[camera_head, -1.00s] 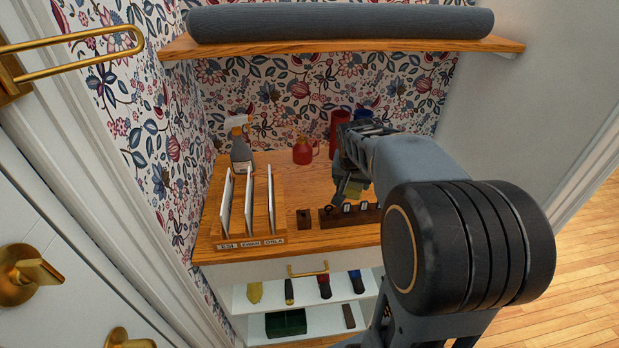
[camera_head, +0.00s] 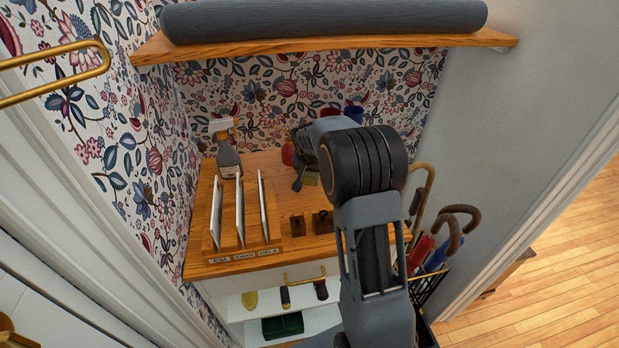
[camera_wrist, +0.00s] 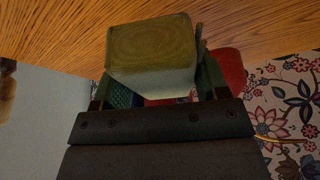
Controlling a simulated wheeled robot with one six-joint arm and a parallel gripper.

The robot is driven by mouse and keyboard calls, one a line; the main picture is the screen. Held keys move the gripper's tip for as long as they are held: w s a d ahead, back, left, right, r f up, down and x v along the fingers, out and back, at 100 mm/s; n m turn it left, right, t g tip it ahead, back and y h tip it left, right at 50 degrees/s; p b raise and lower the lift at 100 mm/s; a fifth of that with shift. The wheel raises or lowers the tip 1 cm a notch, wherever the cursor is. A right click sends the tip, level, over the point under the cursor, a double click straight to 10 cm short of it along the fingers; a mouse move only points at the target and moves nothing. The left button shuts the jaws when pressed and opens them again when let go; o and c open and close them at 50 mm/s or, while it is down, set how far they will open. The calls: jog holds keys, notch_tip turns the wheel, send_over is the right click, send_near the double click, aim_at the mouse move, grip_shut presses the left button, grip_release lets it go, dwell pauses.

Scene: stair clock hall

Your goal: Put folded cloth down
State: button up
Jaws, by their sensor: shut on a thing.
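The folded cloth (camera_wrist: 152,48) is olive-yellow. In the wrist view it sits between the two fingers of my gripper (camera_wrist: 155,72), which is shut on it. The wood counter top lies beyond the cloth; I cannot tell whether they touch. In the head view a small olive patch of the cloth (camera_head: 311,179) shows under my gripper (camera_head: 303,172), over the back middle of the counter (camera_head: 265,165). My arm hides much of the cloth and the counter around it.
A spray bottle (camera_head: 228,158) and a rack of upright white cards (camera_head: 240,212) stand on the left. A red can (camera_head: 288,152) is close behind my gripper. Small dark wooden blocks (camera_head: 298,226) stand in front. An umbrella stand (camera_head: 432,285) is at right.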

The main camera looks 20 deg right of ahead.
jog(key=shift+w+f, duration=0.55)
jog(key=shift+f, duration=0.15)
jog(key=shift+f+p, duration=0.3)
jog(key=shift+f, duration=1.2)
jog(key=shift+f, duration=0.15)
jog(key=shift+f+b, duration=0.15)
jog(key=shift+b, duration=0.15)
jog(key=o, duration=1)
